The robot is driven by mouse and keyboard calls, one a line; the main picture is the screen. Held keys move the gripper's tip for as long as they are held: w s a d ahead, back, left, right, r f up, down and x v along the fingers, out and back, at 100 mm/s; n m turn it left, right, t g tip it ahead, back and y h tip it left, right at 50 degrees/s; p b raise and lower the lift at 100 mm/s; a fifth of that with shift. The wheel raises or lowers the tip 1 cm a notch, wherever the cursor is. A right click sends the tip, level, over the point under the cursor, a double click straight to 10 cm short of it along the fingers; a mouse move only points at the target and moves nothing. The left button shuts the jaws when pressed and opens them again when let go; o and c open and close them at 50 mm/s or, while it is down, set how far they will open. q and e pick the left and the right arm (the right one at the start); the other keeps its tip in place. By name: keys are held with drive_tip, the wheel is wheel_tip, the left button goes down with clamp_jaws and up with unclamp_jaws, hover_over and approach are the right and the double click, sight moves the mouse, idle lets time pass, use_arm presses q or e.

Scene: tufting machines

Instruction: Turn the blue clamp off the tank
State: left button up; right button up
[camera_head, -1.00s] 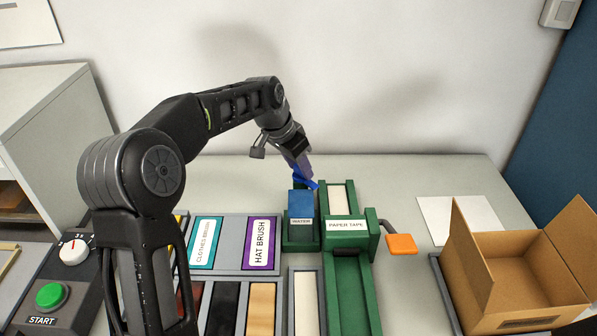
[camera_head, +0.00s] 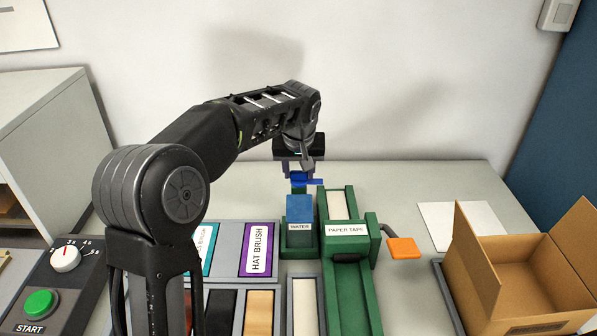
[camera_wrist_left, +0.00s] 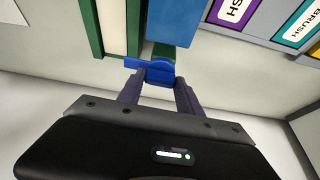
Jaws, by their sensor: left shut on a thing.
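The blue clamp (camera_head: 305,182) is at the back of the blue water tank (camera_head: 300,212), which stands in a green holder labelled WATER. My left gripper (camera_head: 301,174) reaches down behind the tank and is shut on the clamp. In the left wrist view the clamp (camera_wrist_left: 150,72) lies between the two fingertips (camera_wrist_left: 158,76), with the tank (camera_wrist_left: 185,22) just beyond it. The clamp's arm points sideways, toward the paper tape unit. My right gripper is not in view.
The green paper tape unit (camera_head: 347,230) stands close on the right, with an orange handle (camera_head: 404,248). Labelled trays, including HAT BRUSH (camera_head: 259,250), lie to the left. An open cardboard box (camera_head: 515,262) is at far right. The table behind the tank is clear.

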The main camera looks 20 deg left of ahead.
use_arm(q)
drive_tip(key=shift+n, duration=0.3)
drive_tip(key=o, duration=1.4)
drive_tip(key=shift+r, duration=0.1)
drive_tip(key=b+v, duration=0.1)
drive_tip(key=v, duration=0.6)
drive_tip(key=shift+s+d+r, duration=0.1)
drive_tip(key=shift+d+r, duration=0.05)
drive_tip(key=shift+r, duration=0.15)
